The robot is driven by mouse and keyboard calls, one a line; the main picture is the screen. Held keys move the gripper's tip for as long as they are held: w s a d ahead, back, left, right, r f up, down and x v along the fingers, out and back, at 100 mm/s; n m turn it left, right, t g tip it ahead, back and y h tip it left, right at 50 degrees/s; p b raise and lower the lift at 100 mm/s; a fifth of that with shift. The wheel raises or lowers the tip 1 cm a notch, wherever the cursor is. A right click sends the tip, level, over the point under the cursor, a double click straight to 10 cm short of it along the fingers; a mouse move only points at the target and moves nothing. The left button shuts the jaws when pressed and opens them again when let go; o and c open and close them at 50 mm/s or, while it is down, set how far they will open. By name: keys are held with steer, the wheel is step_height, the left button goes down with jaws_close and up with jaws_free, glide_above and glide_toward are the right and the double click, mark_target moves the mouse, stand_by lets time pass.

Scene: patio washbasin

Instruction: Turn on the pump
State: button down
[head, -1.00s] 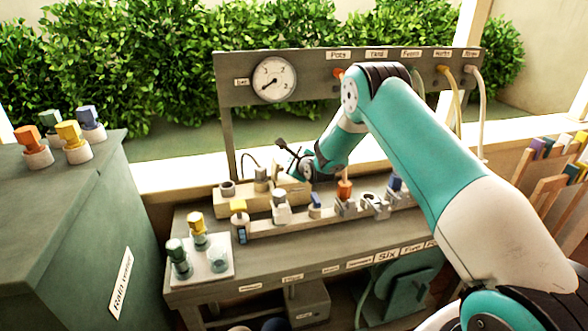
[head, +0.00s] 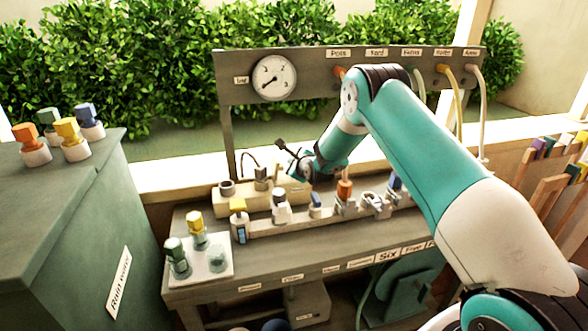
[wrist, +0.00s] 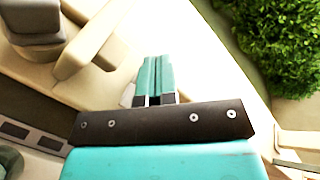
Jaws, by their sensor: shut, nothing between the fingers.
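My gripper (wrist: 155,80) is shut and empty in the wrist view, its two teal fingers side by side over a pale surface. In the head view my arm reaches over the bench (head: 205,290); the fingertips cannot be made out there. A beige block (head: 292,190) on the bench is partly behind my wrist and carries a grey round socket (head: 227,187) and a dark grey fitting (head: 262,178). A teal rounded machine (head: 405,292) sits under the bench, partly hidden by my arm; I cannot tell whether it is the pump. The gauge (head: 273,78) needle points lower left.
A row of valves and fittings stands along the bench, with an orange-topped one (head: 344,190). A pale plate (head: 212,262) holds coloured taps at the left. A green rain-water tank (head: 60,225) stands left. Hoses (head: 457,100) hang from the labelled panel (head: 320,73). A hedge is behind.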

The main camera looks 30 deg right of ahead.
steer(key=shift+w+f+b, duration=0.15)
steer(key=shift+f+b, duration=0.3)
stand_by(0.4)
stand_by(0.3)
steer(key=shift+s+r+p, duration=0.3)
steer(key=shift+r+p, duration=0.2)
steer(key=shift+r, duration=0.35)
steer(key=r+p, duration=0.1)
steer(key=s+r+p, duration=0.1)
steer(key=r, duration=0.1)
steer(key=shift+s+a+r, duration=0.15)
steer(key=shift+s+r, duration=0.05)
steer(key=shift+r, duration=0.05)
steer(key=shift+s+r+p, duration=0.3)
steer(key=shift+r+p, duration=0.25)
